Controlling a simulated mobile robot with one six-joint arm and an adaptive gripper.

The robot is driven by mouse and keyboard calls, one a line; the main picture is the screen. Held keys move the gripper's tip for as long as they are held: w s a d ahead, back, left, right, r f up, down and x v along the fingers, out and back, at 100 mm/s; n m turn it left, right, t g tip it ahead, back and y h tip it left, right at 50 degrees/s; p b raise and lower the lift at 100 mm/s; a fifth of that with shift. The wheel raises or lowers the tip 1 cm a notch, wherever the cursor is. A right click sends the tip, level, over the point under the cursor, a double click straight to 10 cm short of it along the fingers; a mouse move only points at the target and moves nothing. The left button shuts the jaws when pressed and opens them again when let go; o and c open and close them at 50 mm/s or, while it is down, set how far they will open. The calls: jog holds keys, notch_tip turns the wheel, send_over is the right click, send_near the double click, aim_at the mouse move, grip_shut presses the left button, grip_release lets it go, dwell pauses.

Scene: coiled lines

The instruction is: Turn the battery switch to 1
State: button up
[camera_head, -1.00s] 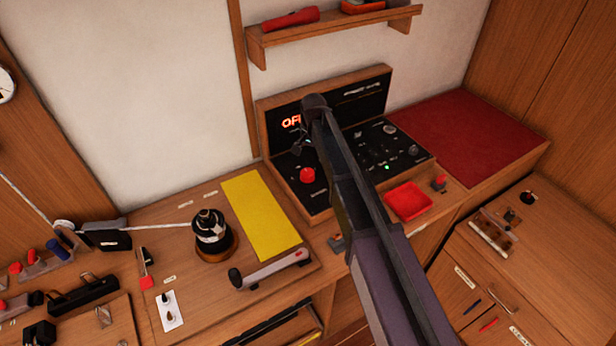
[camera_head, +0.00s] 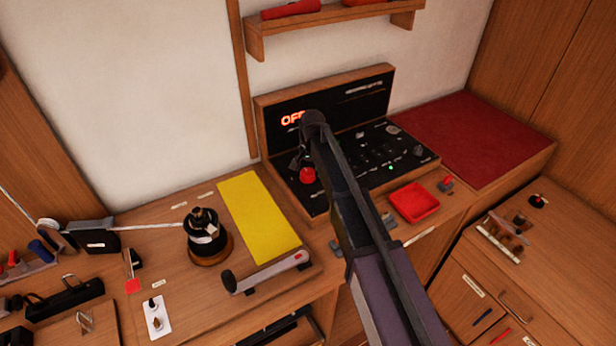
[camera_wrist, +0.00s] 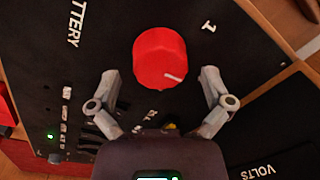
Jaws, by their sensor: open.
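The battery switch is a round red knob (camera_wrist: 160,57) with a white pointer line, on a black panel marked BATTERY. In the wrist view the line points to the lower right of the knob, and a "1" mark (camera_wrist: 209,26) lies up and to the right. My gripper (camera_wrist: 160,84) is open, with one finger on each side of the knob's lower part; I cannot tell whether they touch it. In the head view the red knob (camera_head: 307,175) sits just below my gripper (camera_head: 302,160), partly hidden by it. The display (camera_head: 292,118) glows red and reads OFF, partly covered by my arm.
A red tray (camera_head: 414,202) and a dark red mat (camera_head: 465,140) lie right of the panel. A yellow sheet (camera_head: 258,217), a black winch (camera_head: 206,237) and a lever handle (camera_head: 265,272) are to the left. A shelf (camera_head: 335,30) hangs above.

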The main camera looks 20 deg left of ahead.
jog(key=shift+f, duration=0.45)
jog(key=c, duration=1.1)
